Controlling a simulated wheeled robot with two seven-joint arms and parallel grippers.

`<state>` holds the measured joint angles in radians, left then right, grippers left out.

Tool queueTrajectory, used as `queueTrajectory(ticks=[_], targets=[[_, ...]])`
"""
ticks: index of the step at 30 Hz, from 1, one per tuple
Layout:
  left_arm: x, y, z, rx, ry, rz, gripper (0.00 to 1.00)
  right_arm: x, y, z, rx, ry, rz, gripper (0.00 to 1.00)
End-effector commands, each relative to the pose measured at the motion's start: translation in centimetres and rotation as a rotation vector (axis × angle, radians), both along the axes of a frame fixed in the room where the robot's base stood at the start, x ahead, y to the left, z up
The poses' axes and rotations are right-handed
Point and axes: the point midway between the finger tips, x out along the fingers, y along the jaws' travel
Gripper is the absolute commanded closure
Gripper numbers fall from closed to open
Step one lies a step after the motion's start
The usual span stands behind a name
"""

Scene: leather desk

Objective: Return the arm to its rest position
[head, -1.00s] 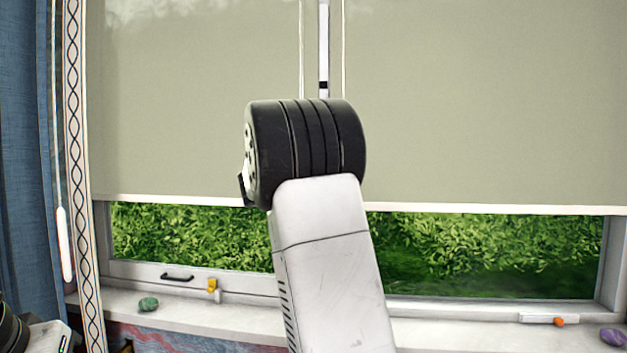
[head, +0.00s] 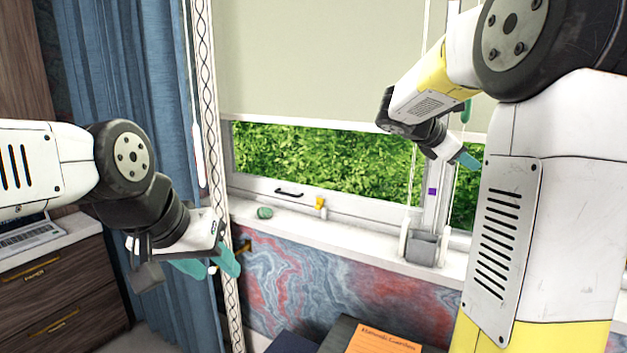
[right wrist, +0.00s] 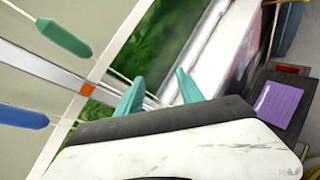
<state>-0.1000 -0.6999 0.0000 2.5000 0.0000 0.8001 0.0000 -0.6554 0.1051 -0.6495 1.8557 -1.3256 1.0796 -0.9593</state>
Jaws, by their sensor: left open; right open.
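My right arm rises at the right side of the head view and bends toward the window. My right gripper (head: 468,160) is raised in front of the window, its teal fingertip partly seen there. In the right wrist view my right gripper (right wrist: 160,95) has its two teal fingers apart with nothing between them. My left gripper (head: 210,266) is at the left of the head view, in front of the blue curtain. Its teal fingers are apart and appear empty.
A window with a lowered blind (head: 320,60) stands behind the arms. A sill (head: 340,237) bears a green stone (head: 265,212). An orange book (head: 380,341) lies low at the front. A laptop (head: 30,235) rests on a dark drawer unit (head: 60,300) at left.

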Motion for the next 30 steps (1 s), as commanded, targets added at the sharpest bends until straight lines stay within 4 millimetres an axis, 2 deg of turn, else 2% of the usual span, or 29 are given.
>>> queueTrajectory(ticks=[1, 3, 5, 6, 9, 12, 15, 18, 21, 30], targets=[[0.0, 0.0, 0.0, 0.000, 0.000, 0.000, 0.56, -2.8, 0.2, -2.6, 0.188, -0.067, -0.058, 0.56], [0.0, 0.0, 0.0, 0.000, 0.000, 0.000, 0.56, -6.2, 2.3, -5.8, 0.443, -0.162, -0.151, 0.56], [0.0, 0.0, 0.0, 0.000, 0.000, 0.000, 0.56, -9.0, 4.6, -7.7, 0.650, -0.242, -0.245, 0.56], [0.0, 0.0, 0.0, 0.000, 0.000, 0.000, 0.56, -10.9, 6.4, -8.6, 0.779, -0.293, -0.312, 0.56], [0.0, 0.0, 0.0, 0.000, 0.000, 0.000, 0.56, -15.4, 11.3, -9.9, 1.078, -0.410, -0.497, 0.56], [0.0, 0.0, 0.0, 0.000, 0.000, 0.000, 0.56, -19.4, 15.9, -10.4, 1.321, -0.508, -0.689, 0.56], [0.0, 0.0, 0.0, 0.000, 0.000, 0.000, 0.56, -22.3, 19.5, -10.7, 1.496, -0.582, -0.858, 0.56], [0.0, 0.0, 0.0, 0.000, 0.000, 0.000, 0.56, -24.1, 21.9, -10.8, 1.605, -0.629, -0.984, 0.56], [0.0, 0.0, 0.0, 0.000, 0.000, 0.000, 0.56, -24.9, 23.1, -11.0, 1.659, -0.653, -1.056, 0.56], [0.0, 0.0, 0.0, 0.000, 0.000, 0.000, 0.56, -25.2, 23.6, -11.0, 1.676, -0.658, -1.081, 0.56]])
